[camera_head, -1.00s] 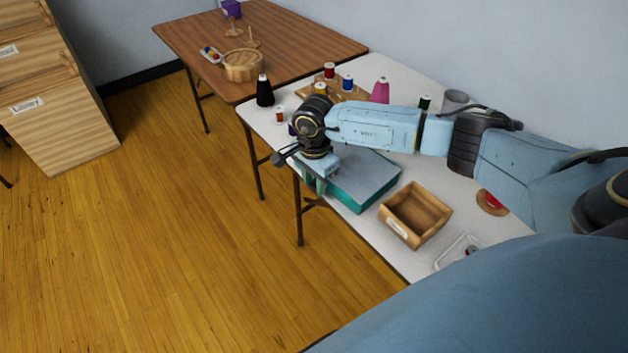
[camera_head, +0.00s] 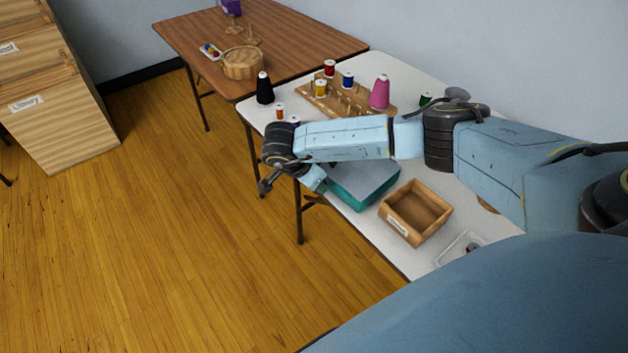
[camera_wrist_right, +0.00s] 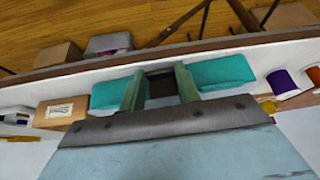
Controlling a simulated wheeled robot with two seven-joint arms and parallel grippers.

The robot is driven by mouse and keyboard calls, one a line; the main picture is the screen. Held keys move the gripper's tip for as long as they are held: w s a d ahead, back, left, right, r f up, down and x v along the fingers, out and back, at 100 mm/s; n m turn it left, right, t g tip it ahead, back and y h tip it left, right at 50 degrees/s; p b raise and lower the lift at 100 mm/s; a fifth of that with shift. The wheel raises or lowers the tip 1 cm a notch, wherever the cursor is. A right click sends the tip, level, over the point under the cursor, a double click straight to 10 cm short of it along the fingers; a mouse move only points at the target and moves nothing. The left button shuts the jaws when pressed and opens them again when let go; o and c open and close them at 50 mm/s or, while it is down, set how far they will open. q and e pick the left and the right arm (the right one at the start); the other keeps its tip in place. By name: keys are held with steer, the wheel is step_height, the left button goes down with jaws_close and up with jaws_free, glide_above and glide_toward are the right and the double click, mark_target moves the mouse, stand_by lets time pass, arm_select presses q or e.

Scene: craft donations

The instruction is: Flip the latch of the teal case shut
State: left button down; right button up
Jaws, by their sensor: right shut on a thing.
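The teal case (camera_head: 362,190) lies on the white table with its grey-topped lid down. Its teal front also shows in the wrist view (camera_wrist_right: 223,72), on both sides of my fingers. My right gripper (camera_head: 322,184) is at the case's near-left side, with the hand tilted and reaching in from the left. In the wrist view its two greenish fingers (camera_wrist_right: 160,84) stand on either side of a dark latch (camera_wrist_right: 162,86) and are shut on it. The latch's exact angle is hard to tell, and in the head view the hand hides it. My left gripper is not in view.
A wooden box (camera_head: 415,211) stands right of the case, with a clear tray (camera_head: 461,249) nearer. A spool rack (camera_head: 345,100), a black cone (camera_head: 264,89) and a pink cone (camera_head: 380,91) stand behind.

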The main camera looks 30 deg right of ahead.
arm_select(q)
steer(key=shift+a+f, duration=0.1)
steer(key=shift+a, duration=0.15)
arm_select(e)
steer(key=shift+h, duration=0.4)
steer(key=o, duration=1)
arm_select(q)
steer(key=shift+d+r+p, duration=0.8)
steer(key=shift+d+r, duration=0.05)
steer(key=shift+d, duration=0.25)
arm_select(e)
steer(key=shift+v, duration=6.65)
steer(key=shift+s, duration=0.1)
